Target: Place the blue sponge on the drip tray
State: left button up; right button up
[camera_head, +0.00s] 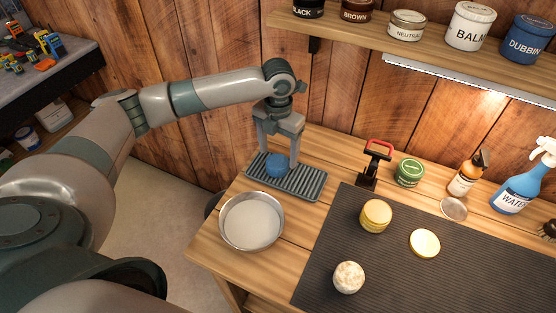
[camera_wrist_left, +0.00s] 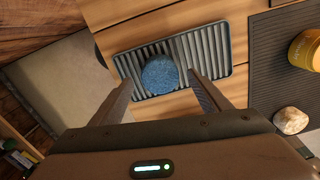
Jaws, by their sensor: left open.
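The blue sponge (camera_head: 276,166) is a small round pad lying on the grey ribbed drip tray (camera_head: 305,184) at the back left of the table. In the left wrist view the sponge (camera_wrist_left: 160,75) rests on the ribs, left of the middle of the tray (camera_wrist_left: 213,52). My left gripper (camera_head: 276,160) is over the tray, its fingers pointing down. In the left wrist view the left gripper (camera_wrist_left: 158,85) is open, its fingers apart on either side of the sponge, with gaps visible. My right gripper is in neither view.
A metal bowl (camera_head: 251,221) stands in front of the tray. A red-handled tool (camera_head: 375,162), a green tin (camera_head: 409,171) and spray bottles stand to the right. A shelf (camera_head: 440,48) hangs above.

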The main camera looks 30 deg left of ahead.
aim_at(278, 160)
pick_arm(q)
notch_tip(278, 160, up, 8)
jog(key=b, duration=0.2)
dwell(0.7)
jog(key=shift+c, duration=0.3)
dwell(0.4)
